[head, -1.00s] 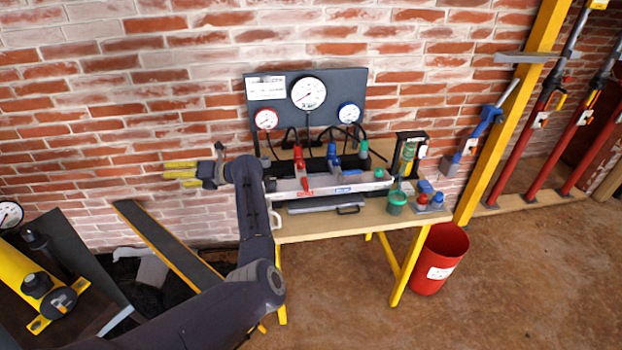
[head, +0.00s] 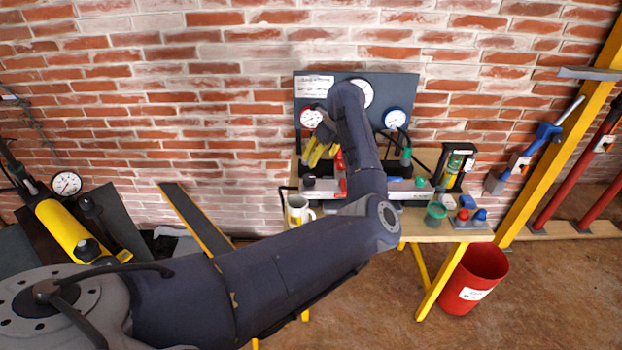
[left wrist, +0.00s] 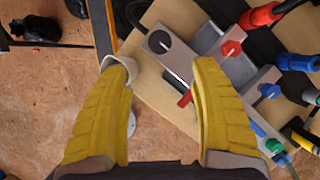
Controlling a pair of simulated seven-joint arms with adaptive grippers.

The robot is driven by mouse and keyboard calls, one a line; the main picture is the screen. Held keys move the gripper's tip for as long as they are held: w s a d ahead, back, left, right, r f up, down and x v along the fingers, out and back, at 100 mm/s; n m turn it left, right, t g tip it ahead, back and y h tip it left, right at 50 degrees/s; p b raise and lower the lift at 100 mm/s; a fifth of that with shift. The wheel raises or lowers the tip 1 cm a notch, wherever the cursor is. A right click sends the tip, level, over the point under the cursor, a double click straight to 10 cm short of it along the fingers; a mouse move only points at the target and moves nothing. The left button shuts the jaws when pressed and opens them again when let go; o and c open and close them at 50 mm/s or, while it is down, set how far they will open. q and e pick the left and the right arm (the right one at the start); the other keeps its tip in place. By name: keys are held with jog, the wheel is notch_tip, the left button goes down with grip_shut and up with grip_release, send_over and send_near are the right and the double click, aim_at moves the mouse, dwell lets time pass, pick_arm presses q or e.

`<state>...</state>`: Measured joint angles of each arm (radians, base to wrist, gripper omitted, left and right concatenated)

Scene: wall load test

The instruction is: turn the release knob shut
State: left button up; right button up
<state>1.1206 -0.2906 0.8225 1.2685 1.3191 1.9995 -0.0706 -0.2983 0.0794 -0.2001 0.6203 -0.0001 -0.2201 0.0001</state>
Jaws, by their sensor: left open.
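My left gripper (head: 319,155) is above the left end of the bench, its yellow fingers pointing down. In the left wrist view the gripper (left wrist: 162,66) is open, with nothing held between its fingers. Below and between them lies the grey manifold (left wrist: 178,60), with a round black knob (left wrist: 160,42) at its end and a red lever (left wrist: 185,98) beside the right finger. The black knob also shows in the head view (head: 309,182). No label shows which is the release knob. My right gripper is not in view.
A white mug (head: 298,209) stands at the bench's left end, partly behind the left finger in the wrist view. A gauge panel (head: 425,90) stands behind. A red bucket (head: 472,280) is at right. A yellow cylinder (head: 65,232) with black knobs is at far left.

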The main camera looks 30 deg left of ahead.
aim_at(309, 177)
pick_arm(q)
jog(key=x, duration=1.3)
jog(key=shift+a+f, duration=0.2)
jog(key=shift+f, duration=0.1)
jog(key=c, duration=1.2)
